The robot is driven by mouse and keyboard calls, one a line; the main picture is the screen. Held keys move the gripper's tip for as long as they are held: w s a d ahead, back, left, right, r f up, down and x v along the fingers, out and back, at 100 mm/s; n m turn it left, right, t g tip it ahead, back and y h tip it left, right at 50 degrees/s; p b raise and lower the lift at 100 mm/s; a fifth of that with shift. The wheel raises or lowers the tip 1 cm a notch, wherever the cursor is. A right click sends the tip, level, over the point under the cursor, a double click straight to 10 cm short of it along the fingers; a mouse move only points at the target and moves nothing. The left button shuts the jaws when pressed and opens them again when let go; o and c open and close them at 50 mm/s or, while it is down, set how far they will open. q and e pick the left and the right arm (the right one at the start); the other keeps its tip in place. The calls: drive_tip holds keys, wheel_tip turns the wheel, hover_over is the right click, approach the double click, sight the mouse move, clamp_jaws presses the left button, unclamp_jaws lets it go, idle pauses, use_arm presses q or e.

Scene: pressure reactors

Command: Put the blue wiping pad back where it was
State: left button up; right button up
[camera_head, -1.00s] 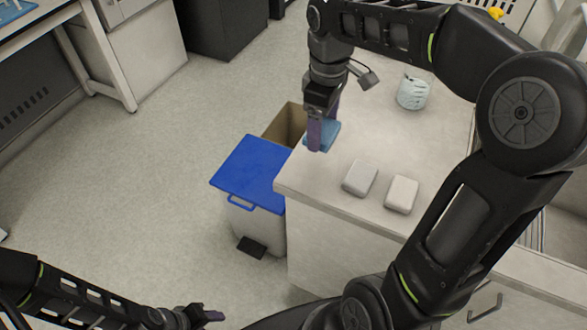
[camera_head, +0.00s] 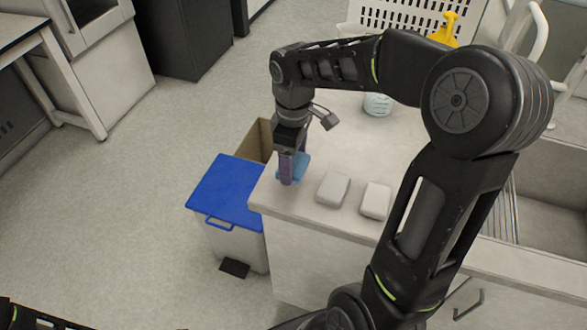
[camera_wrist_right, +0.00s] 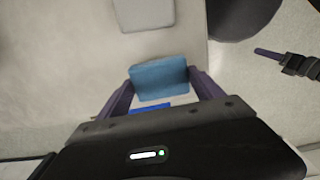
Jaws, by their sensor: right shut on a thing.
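The blue wiping pad (camera_head: 298,169) is between the purple fingers of my right gripper (camera_head: 289,168), at the near left corner of the counter. In the right wrist view the pad (camera_wrist_right: 160,78) sits between both fingertips, and the right gripper (camera_wrist_right: 160,88) is shut on it. I cannot tell whether the pad touches the counter top. A grey pad (camera_head: 333,189) and a white pad (camera_head: 376,201) lie side by side to its right. My left gripper (camera_wrist_right: 268,53) shows small at the right of the wrist view; its opening cannot be made out.
The pale counter (camera_head: 345,150) has free room behind the pads. A bin with a blue lid (camera_head: 226,190) and an open brown box (camera_head: 256,140) stand left of the counter. A glass vessel (camera_head: 378,104) stands farther back. A sink (camera_head: 550,190) is at right.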

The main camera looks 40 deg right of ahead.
sight(294, 163)
drive_tip(key=shift+f, duration=0.1)
drive_tip(key=shift+f, duration=1.8)
drive_tip(key=shift+f, duration=0.15)
drive_tip(key=o, duration=1.3)
wheel_tip(294, 163, up, 12)
drive_tip(key=shift+r, duration=0.2)
